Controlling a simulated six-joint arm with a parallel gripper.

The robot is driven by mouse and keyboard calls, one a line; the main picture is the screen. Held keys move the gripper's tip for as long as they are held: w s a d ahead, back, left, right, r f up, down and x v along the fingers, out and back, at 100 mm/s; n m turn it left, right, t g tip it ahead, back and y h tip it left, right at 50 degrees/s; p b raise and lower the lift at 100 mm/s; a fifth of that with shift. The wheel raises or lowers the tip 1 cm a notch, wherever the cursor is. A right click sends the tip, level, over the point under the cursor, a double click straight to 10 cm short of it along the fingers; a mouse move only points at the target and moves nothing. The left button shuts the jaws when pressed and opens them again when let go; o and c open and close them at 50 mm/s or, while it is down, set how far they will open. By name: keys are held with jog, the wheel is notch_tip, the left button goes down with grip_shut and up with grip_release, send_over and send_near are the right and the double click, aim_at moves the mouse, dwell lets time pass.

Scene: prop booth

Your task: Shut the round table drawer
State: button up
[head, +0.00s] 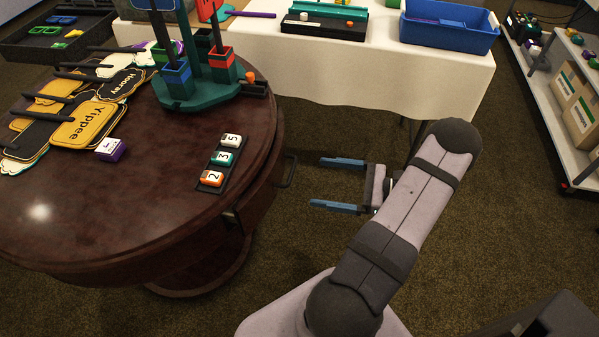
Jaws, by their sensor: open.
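The round table (120,225) is dark, glossy reddish wood and fills the left of the head view. Its drawer (262,199) is on the right side under the rim, with a dark handle (290,171) facing my gripper. The drawer front appears to stand out a little from the rim, with a dark gap at its near end; how far it is out is hard to tell. My gripper (316,182) is open and empty, its two blue fingers pointing left at the handle. A small gap of carpet shows between the fingertips and the handle.
A black rack of numbered blocks (221,162), a purple block (110,149), signs (82,124) and a green stand (193,92) are on the tabletop. A white-clothed table (450,85) stands behind, a shelf (550,115) at right. Carpet around my gripper is clear.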

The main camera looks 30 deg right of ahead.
aim_at(283, 169)
jog(key=w+a+r+y, duration=0.1)
jog(key=w+a+r, duration=0.1)
jog(key=w+a, duration=0.3)
jog(key=shift+a+r+m+t, duration=0.15)
jog(key=shift+a+m+t, duration=0.1)
jog(key=shift+m+t, duration=0.05)
dwell(0.4)
jog(key=shift+c, duration=0.4)
jog(key=c, duration=1.1)
jog(key=shift+p+x, duration=0.45)
jog(key=shift+x, duration=1.65)
jog(key=shift+c, duration=0.2)
jog(key=shift+r, duration=0.1)
jog(key=o, duration=1.2)
jog(key=shift+w, duration=0.15)
